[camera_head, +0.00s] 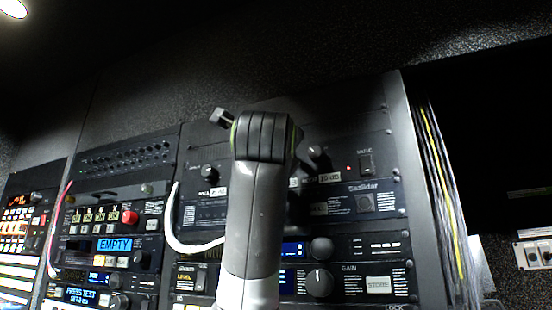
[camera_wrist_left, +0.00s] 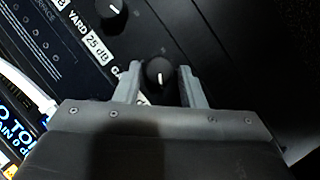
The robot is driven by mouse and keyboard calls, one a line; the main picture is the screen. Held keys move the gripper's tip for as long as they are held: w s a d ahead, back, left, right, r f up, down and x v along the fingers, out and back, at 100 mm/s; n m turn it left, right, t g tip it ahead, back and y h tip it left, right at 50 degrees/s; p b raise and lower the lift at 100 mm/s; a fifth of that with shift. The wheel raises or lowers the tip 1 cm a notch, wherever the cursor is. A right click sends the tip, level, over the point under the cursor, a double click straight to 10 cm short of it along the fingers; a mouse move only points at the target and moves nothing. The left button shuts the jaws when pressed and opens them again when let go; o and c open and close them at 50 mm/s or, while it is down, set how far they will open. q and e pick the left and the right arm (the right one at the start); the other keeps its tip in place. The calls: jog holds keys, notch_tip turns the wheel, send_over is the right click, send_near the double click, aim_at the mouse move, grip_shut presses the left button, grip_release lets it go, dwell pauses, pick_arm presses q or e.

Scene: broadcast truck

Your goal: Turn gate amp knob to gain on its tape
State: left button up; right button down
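The gate amp knob (camera_wrist_left: 160,72), black and round with a short white pointer line, sits between the fingers of my left gripper (camera_wrist_left: 160,83) in the left wrist view. The fingers are apart on either side of it, with small gaps showing. In the head view my left wrist rises in the middle and hides most of the gripper and some of the panel. A dark knob (camera_head: 317,152) just right of the wrist appears to be the same one. My right gripper is not in view.
A neighbouring knob (camera_wrist_left: 113,10) has tape reading "YARD 25 dB". Another knob (camera_head: 209,173) shows left of my wrist. A white cable (camera_head: 176,236) loops beside the panel. A switch (camera_head: 365,164) with a red light is to the right.

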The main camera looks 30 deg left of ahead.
pick_arm(q)
jog(key=c, duration=0.7)
jog(key=shift+n+g, duration=0.3)
jog(key=shift+n, duration=0.1)
jog(key=shift+a+r+n+g+h+b, duration=0.1)
jog(key=shift+a+n+g+h+b, duration=0.45)
jog(key=shift+n+h, duration=3.15)
jog(key=shift+a+r+n+g+h+b, duration=0.15)
jog(key=shift+n+g+h+b, duration=0.65)
jog(key=shift+n, duration=5.55)
jog(key=shift+a+r+n+g+h+b, duration=0.1)
jog(key=shift+a+n+g+h+b, duration=0.6)
jog(key=shift+n+h, duration=3.05)
jog(key=n+y, duration=0.1)
jog(key=n+t+y, duration=0.1)
jog(key=shift+d+n+y+b, duration=0.35)
jog(key=shift+d+n+b, duration=0.05)
